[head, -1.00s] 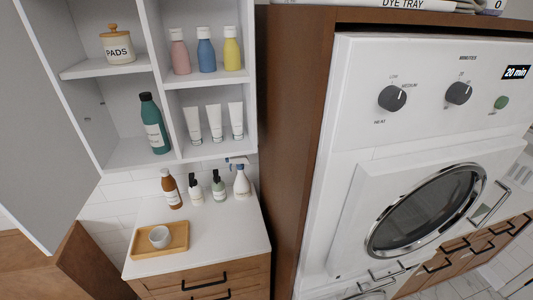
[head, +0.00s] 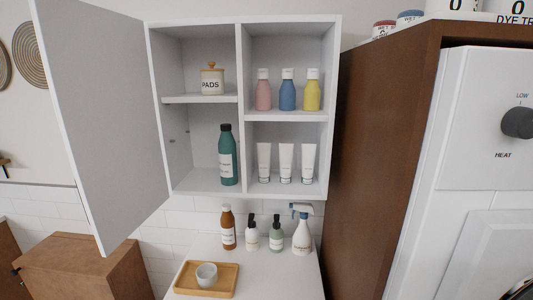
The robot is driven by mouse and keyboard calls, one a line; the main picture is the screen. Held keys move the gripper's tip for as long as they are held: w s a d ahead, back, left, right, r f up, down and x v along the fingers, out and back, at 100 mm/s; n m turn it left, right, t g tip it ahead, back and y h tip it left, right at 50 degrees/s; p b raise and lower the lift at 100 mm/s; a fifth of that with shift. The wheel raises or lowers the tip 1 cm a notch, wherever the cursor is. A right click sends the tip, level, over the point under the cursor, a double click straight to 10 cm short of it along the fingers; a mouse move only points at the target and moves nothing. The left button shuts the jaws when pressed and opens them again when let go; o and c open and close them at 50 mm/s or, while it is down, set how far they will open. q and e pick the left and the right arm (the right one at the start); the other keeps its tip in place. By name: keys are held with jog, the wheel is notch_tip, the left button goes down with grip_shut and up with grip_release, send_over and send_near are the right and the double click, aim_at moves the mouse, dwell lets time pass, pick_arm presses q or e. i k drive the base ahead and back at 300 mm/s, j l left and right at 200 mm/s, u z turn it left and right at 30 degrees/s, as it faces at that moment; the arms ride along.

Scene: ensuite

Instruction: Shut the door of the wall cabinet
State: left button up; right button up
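The white wall cabinet (head: 241,130) hangs in the middle of the head view. Its door (head: 105,110) is hinged on the left and stands wide open, its grey-white panel swung out toward me on the left. Inside are a pads jar (head: 211,80), a teal bottle (head: 227,158), pink, blue and yellow bottles (head: 287,92) and several white tubes (head: 286,162). Neither of my grippers shows in the head view.
Below the cabinet, a counter (head: 255,284) holds a wooden tray (head: 186,291) with a cup, a brown bottle, two pump bottles and a spray bottle (head: 301,232). A tall brown panel (head: 375,150) and white dryer (head: 465,170) stand right. A low wooden cabinet (head: 85,264) stands left.

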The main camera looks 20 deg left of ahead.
aim_at(95, 61)
jog(key=k+j, duration=0.1)
jog(key=j, duration=0.95)
jog(key=k+j, duration=0.15)
jog(key=j, duration=0.85)
jog(key=k+j, duration=0.15)
jog(key=j, duration=0.4)
jog(key=k+j+z, duration=0.1)
jog(key=k, duration=0.1)
